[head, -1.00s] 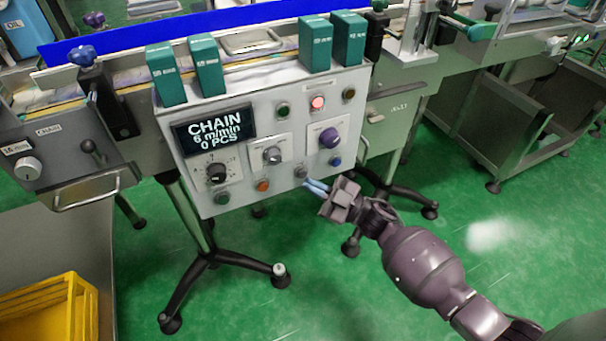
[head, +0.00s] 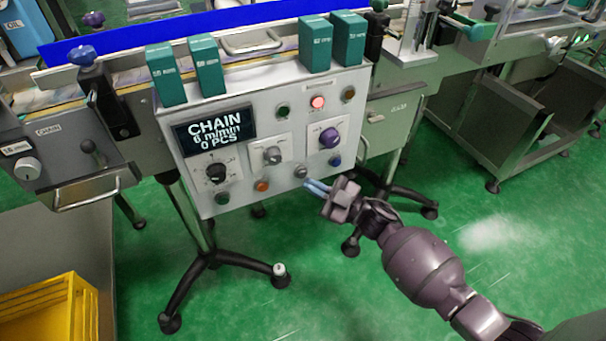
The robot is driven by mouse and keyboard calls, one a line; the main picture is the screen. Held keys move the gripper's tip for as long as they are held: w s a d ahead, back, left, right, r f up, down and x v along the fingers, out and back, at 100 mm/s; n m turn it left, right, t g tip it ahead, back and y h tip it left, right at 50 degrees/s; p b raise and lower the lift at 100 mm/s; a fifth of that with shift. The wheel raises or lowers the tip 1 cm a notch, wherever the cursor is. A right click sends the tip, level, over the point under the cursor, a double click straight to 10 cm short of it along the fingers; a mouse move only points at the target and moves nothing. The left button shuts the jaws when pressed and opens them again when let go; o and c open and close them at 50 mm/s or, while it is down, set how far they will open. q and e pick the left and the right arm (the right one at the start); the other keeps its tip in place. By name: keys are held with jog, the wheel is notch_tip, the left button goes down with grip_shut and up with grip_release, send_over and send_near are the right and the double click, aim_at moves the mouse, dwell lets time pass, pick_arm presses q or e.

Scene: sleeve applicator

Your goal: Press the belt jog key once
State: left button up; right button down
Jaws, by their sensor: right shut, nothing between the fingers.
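The control panel (head: 240,190) is a light grey box with a dark display (head: 213,131) reading CHAIN, 6 m/min, 0 PCS. Along its bottom row are a green key (head: 222,198), an orange key (head: 262,186), a grey key (head: 300,171) and a blue key (head: 335,160). Their labels are too small to read, so I cannot tell which is the belt jog key. My right gripper (head: 308,185) is shut and empty, its blue fingertips just below and right of the grey key, seemingly apart from it. My left gripper is not in view.
A red lit lamp (head: 317,103) and knobs, including a purple one (head: 329,138), are on the panel. Green boxes (head: 208,64) stand along its top. A black tripod foot (head: 225,257) is below. A yellow crate (head: 50,310) is at lower left. Green floor is open at right.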

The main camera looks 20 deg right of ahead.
jog(key=shift+w, duration=0.2)
dwell(0.6)
jog(key=shift+w, duration=0.25)
jog(key=shift+w, duration=0.4)
dwell(0.9)
jog(key=shift+s, duration=0.85)
jog(key=shift+p, duration=0.3)
